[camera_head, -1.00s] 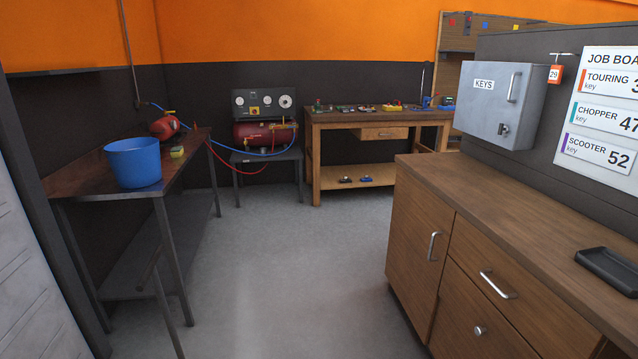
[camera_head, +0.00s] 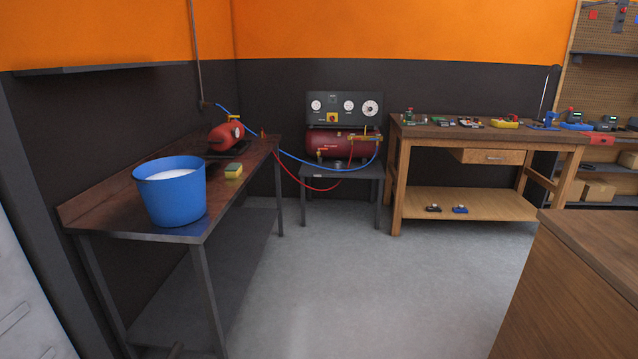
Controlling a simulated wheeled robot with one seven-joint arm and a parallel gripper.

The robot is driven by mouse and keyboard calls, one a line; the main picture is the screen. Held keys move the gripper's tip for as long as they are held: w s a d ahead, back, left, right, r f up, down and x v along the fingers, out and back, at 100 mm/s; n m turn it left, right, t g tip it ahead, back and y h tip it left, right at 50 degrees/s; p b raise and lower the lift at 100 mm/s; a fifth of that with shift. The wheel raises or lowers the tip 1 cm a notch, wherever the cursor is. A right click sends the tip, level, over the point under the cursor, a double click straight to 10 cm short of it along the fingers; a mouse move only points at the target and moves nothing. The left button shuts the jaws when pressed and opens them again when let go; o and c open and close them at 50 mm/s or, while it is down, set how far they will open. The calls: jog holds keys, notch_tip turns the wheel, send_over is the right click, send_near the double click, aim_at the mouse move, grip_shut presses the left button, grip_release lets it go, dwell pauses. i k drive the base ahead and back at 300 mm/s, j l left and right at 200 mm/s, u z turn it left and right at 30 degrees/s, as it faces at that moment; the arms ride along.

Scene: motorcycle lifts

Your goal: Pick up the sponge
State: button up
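A small sponge (camera_head: 233,171), yellow with a darker greenish layer, lies on the dark wood-topped metal bench (camera_head: 262,150) at the left. It sits to the right of and behind a blue bucket (camera_head: 172,200) that holds something whitish. A red tank-like object (camera_head: 226,136) lies on the bench behind the sponge. Nothing covers the sponge from this view. My gripper is not in view.
A red compressor (camera_head: 330,143) on a low stand is at the back, with blue and red hoses running to the left bench. A wooden workbench (camera_head: 400,150) with small items stands at the back right. A wooden cabinet (camera_head: 590,290) is at the right front. Grey floor (camera_head: 370,280) between is clear.

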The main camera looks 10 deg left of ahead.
aim_at(233, 170)
jog(key=i, duration=1.9)
jog(key=i+u, duration=0.25)
jog(key=i, duration=0.7)
jog(key=i+l+u, duration=0.25)
jog(key=i, duration=0.7)
jog(key=i+u, duration=0.4)
jog(key=i+l+u, duration=0.1)
jog(key=i+u, duration=0.35)
